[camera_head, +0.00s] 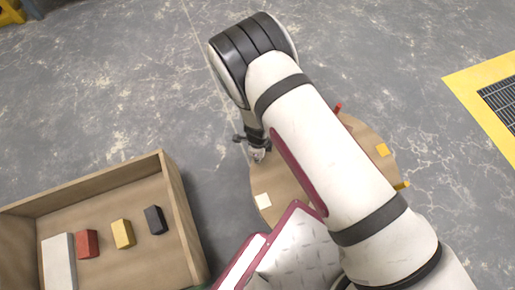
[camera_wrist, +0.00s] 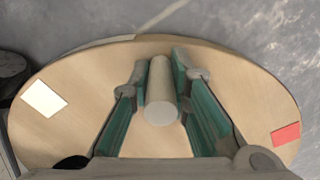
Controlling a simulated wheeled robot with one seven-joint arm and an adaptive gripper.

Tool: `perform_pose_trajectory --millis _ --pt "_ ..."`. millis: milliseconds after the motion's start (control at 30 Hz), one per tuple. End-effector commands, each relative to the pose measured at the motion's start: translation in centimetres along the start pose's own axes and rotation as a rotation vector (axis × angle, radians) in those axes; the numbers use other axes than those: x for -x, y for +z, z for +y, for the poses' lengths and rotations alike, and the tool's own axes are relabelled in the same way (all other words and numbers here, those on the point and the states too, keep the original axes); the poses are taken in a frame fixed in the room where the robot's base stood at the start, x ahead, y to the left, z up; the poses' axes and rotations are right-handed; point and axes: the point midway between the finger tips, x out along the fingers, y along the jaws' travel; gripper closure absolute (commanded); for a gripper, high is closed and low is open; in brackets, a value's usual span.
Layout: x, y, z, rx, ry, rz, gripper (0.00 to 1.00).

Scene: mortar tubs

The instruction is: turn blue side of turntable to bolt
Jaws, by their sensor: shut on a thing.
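The round wooden turntable (camera_head: 275,187) lies on the floor, largely hidden under my arm in the head view. It carries a white patch (camera_head: 263,201) at its near left and a yellow patch (camera_head: 382,150) at its right. My gripper (camera_head: 259,154) is at the turntable's left edge. In the wrist view, my gripper (camera_wrist: 161,88) is shut on a pale grey upright peg (camera_wrist: 160,108) on the turntable (camera_wrist: 70,75). That view also shows the white patch (camera_wrist: 43,99) at left and a red patch (camera_wrist: 286,134) at right. No blue side shows, and I cannot identify a bolt.
A wooden crate (camera_head: 183,222) with several coloured blocks stands at lower left. A yellow-framed floor grate (camera_head: 468,82) is at right. Bare floor lies behind the turntable.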

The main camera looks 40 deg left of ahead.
Motion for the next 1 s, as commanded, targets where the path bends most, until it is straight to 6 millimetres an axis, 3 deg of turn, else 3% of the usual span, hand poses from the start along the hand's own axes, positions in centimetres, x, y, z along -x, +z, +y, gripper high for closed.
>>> perform_pose_trajectory --millis 367,400,467,833,1000 --pt "0.0 0.0 0.0 -0.002 0.0 -0.001 1.0" --pt "0.0 0.0 0.0 -0.002 0.001 -0.001 0.74" --pt "0.0 0.0 0.0 -0.002 0.0 -0.001 0.62" --pt "0.2 0.1 0.0 -0.001 0.0 -0.002 0.62" --pt "2.0 0.1 -0.2 0.0 -0.003 -0.002 0.62"
